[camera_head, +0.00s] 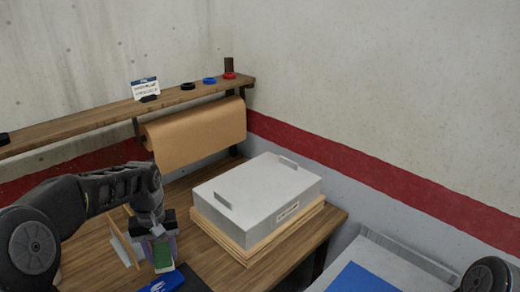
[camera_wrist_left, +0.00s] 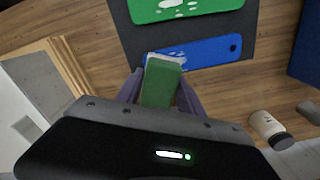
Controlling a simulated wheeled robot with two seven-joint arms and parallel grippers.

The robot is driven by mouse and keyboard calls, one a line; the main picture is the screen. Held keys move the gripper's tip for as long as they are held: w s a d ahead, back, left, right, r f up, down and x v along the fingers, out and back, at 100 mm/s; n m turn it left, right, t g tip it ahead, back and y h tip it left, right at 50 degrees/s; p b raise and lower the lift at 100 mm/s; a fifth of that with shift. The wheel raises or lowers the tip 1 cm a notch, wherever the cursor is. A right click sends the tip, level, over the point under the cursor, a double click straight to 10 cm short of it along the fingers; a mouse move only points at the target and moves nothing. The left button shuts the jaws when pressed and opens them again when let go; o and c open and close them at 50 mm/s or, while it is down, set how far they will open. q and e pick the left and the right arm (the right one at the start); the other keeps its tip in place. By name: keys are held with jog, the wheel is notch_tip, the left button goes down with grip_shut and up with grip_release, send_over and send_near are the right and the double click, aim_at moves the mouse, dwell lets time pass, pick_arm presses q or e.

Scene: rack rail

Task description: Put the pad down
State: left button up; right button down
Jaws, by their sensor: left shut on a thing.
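The pad (camera_head: 163,257) is a small green block with a pale edge. My left gripper (camera_head: 160,240) is shut on it above the wooden bench, near the front. In the left wrist view the pad (camera_wrist_left: 162,84) sits between the two purple-grey fingers of the left gripper (camera_wrist_left: 160,90). Beyond its tip lies a dark mat (camera_wrist_left: 262,32) with a blue plate (camera_wrist_left: 210,50) and a green plate (camera_wrist_left: 185,8), both with white marks. The pad overlaps the blue plate's near end in this view; I cannot tell whether they touch. My right gripper is out of view.
A grey lidded box (camera_head: 258,190) stands on stacked boards (camera_head: 245,248) to the right. A roll of brown paper (camera_head: 198,130) hangs under a shelf (camera_head: 80,122) at the back. A white bottle with a dark cap (camera_wrist_left: 268,127) is at the wrist view's right.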

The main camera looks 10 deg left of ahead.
pick_arm(q)
jog(key=w+d+f+m, duration=0.1)
jog(key=d+m, duration=0.2)
jog(key=d, duration=0.5)
jog(key=w+d+f+m, duration=0.1)
jog(key=w+d+m, duration=0.1)
jog(key=d, duration=0.6)
jog(key=shift+f+m, duration=0.35)
jog(key=shift+m, duration=0.05)
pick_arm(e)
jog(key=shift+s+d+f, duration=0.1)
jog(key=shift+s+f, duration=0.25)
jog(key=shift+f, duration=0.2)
pick_arm(q)
jog(key=shift+w, duration=0.1)
